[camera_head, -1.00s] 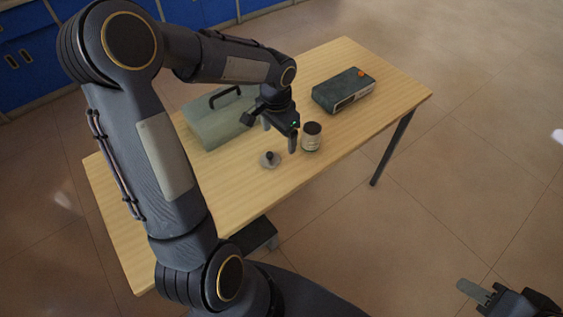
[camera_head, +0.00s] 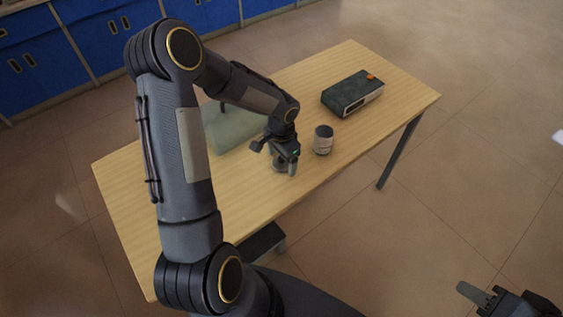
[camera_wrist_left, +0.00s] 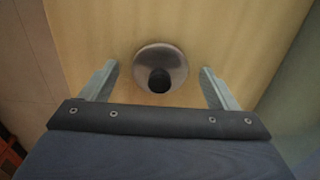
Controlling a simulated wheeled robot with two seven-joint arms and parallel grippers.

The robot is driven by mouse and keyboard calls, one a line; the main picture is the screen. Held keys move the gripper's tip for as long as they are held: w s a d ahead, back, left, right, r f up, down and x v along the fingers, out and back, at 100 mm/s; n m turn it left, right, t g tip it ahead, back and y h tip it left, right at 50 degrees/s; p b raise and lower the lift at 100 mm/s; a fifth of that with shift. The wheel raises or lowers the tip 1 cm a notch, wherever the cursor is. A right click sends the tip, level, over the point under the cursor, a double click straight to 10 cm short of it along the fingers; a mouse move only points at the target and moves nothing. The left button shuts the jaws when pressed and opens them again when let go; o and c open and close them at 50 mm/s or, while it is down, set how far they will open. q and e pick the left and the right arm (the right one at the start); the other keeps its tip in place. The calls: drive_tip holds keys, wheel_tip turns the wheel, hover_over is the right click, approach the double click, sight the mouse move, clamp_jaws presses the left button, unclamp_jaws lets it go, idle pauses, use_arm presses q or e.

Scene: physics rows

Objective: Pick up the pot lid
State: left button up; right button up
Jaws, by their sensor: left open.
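The pot lid (camera_wrist_left: 172,59) is a small round grey metal disc with a dark knob (camera_wrist_left: 159,80), lying on the wooden table. In the left wrist view it sits between and beyond the two fingers of my open left gripper (camera_wrist_left: 158,84), with space on both sides. In the head view my left gripper (camera_head: 281,167) is over the lid (camera_head: 278,167) and hides most of it. My right gripper (camera_head: 481,296) shows only in part at the lower right, away from the table, and its jaw opening is unclear.
On the wooden table (camera_head: 330,75) a can (camera_head: 323,140) stands close to the right of my left gripper. A dark box with an orange knob (camera_head: 352,92) lies further back. A grey-green case (camera_head: 228,128) is behind my left arm. The table's front left is clear.

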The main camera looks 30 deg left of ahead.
use_arm(q)
drive_tip(key=c, duration=1.1)
drive_tip(key=shift+r, duration=0.15)
